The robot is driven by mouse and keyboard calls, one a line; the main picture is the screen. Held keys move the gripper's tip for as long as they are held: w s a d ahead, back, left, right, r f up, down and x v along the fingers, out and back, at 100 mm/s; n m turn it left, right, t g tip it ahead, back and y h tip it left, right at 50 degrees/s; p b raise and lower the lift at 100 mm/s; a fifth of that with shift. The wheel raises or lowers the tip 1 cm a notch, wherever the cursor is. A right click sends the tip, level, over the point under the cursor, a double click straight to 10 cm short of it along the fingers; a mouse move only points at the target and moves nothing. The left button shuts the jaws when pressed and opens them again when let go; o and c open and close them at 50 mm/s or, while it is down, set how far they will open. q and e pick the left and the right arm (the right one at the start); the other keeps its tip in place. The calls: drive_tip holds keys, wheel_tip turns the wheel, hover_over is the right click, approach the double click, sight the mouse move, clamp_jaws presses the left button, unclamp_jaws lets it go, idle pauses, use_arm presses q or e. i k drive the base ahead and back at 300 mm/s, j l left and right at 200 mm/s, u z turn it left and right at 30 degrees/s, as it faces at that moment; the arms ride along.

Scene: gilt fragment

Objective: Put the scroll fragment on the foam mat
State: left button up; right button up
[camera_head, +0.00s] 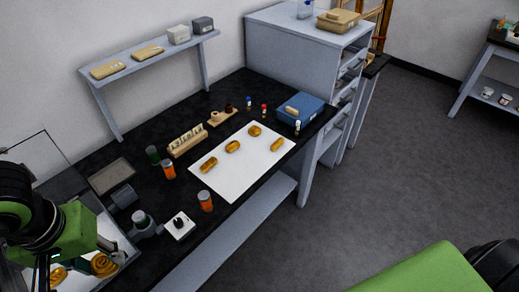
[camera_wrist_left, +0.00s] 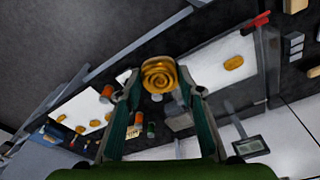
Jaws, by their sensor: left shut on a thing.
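My left gripper (camera_head: 101,259) is shut on the scroll fragment (camera_head: 104,266), a gold piece with a spiral face. In the left wrist view the fragment (camera_wrist_left: 159,74) sits between the two fingertips (camera_wrist_left: 161,86). The foam mat appears to be the white sheet (camera_head: 240,172) on the dark bench, with several gold pieces lying apart on it. It also shows in the left wrist view (camera_wrist_left: 85,107). In the head view the held fragment is well to the left of the mat, over a pale tray. My right gripper is not in view.
The pale tray (camera_wrist_left: 209,58) holds another gold piece. A blue box (camera_head: 301,110) stands behind. The mat's middle is clear.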

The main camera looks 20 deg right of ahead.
sight(244, 156)
drive_tip(key=i+l, duration=0.15)
drive_tip(key=l, duration=0.2)
drive_tip(key=i+l+u, duration=0.1)
drive_tip(key=l, duration=0.25)
drive_tip(key=i+l, duration=0.2)
drive_tip(key=l, duration=0.2)
drive_tip(key=i+l+u, duration=0.1)
drive_tip(key=l, duration=0.25)
drive_tip(key=i+l+u, duration=0.15)
drive_tip(key=i, duration=0.4)
